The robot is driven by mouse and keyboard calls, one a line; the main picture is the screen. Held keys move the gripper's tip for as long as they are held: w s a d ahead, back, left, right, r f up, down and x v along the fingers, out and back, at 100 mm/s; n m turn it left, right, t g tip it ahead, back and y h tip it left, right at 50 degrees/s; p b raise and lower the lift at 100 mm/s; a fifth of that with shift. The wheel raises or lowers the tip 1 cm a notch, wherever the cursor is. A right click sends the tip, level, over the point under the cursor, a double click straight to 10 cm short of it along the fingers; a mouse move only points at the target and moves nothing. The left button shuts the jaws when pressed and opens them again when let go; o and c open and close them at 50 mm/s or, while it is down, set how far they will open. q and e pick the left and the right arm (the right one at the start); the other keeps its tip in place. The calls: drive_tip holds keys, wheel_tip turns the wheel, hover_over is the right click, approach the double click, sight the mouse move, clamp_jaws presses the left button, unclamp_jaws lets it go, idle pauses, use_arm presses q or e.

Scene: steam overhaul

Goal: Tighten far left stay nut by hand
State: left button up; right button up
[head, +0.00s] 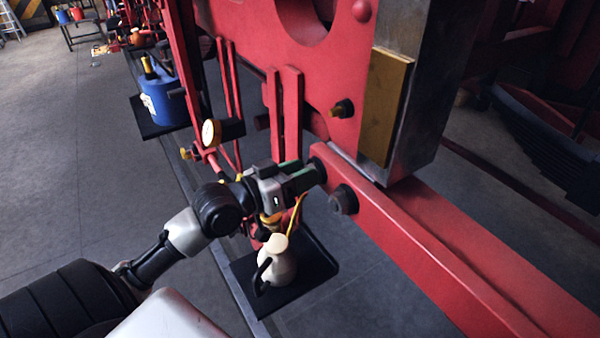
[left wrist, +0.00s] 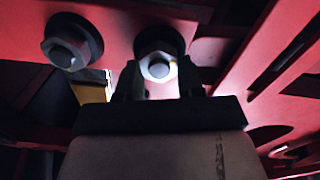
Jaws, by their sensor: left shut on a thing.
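My left gripper (head: 308,176) reaches in from the left to the left end of the red beam. It is shut on the far left stay nut (head: 319,166), which is mostly hidden behind the jaws in the head view. In the left wrist view the nut (left wrist: 158,66) shows between the two dark fingers (left wrist: 162,84), with its round bolt end facing the camera. A second dark nut (head: 344,199) sits on the beam to the right and lower; it also shows at left in the left wrist view (left wrist: 66,50). My right gripper is not in view.
A black tray (head: 318,278) with a cream oil jug (head: 277,262) is just below my left gripper. A pressure gauge (head: 211,132) and a blue container (head: 163,98) stand to the left. A brass plate (head: 386,105) is above the red beam (head: 440,250). Grey floor lies open at left.

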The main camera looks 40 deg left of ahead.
use_arm(q)
drive_tip(key=shift+m, duration=0.3)
drive_tip(key=m, duration=0.8)
drive_tip(key=f+m, duration=0.1)
drive_tip(key=m, duration=0.8)
drive_tip(key=d+m+b, duration=0.1)
drive_tip(key=m, duration=0.8)
drive_tip(key=shift+s+f, duration=0.15)
idle(0.4)
drive_tip(key=o, duration=0.9)
drive_tip(key=shift+a, duration=0.1)
drive_tip(key=shift+o, duration=0.2)
drive_tip(key=shift+s, duration=0.1)
